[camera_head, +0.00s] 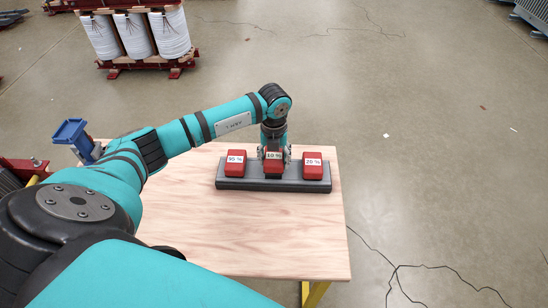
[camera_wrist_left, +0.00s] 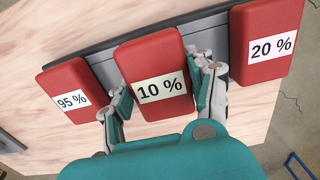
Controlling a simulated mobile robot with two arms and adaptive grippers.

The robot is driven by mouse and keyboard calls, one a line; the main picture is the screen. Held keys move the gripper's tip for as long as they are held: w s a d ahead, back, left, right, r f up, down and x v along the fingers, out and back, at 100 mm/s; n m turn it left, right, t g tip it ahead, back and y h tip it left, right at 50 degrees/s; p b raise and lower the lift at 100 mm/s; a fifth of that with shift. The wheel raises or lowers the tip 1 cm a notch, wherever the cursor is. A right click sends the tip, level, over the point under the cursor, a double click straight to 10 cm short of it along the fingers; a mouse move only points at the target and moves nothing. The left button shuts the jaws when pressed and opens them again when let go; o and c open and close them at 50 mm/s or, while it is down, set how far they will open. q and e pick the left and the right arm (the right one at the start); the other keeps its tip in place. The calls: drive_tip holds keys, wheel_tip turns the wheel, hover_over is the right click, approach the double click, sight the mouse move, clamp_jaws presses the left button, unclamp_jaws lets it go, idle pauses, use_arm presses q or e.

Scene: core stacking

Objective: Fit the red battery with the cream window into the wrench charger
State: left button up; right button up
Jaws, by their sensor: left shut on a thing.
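A dark grey charger (camera_head: 225,184) lies on the wooden table, with a row of three red batteries at it. The middle battery (camera_head: 272,168) has a pale, cream-looking window reading 10 %; it also shows in the left wrist view (camera_wrist_left: 150,60). My left gripper (camera_head: 273,158) comes down from above and is shut on this battery, one finger on each side (camera_wrist_left: 160,98). Whether the battery sits fully in its slot cannot be told. The 95 % battery (camera_head: 235,163) is on its left and the 20 % battery (camera_head: 313,166) on its right, both with whiter windows. My right gripper is not in view.
The wooden table (camera_head: 250,235) is bare in front of the charger. A blue device (camera_head: 73,135) stands at the far left behind my arm. A rack with white coils (camera_head: 135,35) stands on the floor behind.

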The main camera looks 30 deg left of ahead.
sight(274, 157)
use_arm(q)
drive_tip(key=shift+f+b, duration=0.8)
drive_tip(key=shift+f, duration=0.25)
drive_tip(key=o, duration=1.5)
drive_tip(key=shift+o, duration=0.2)
wheel_tip(274, 157, up, 12)
drive_tip(key=shift+s+r, duration=0.1)
drive_tip(key=o, duration=0.4)
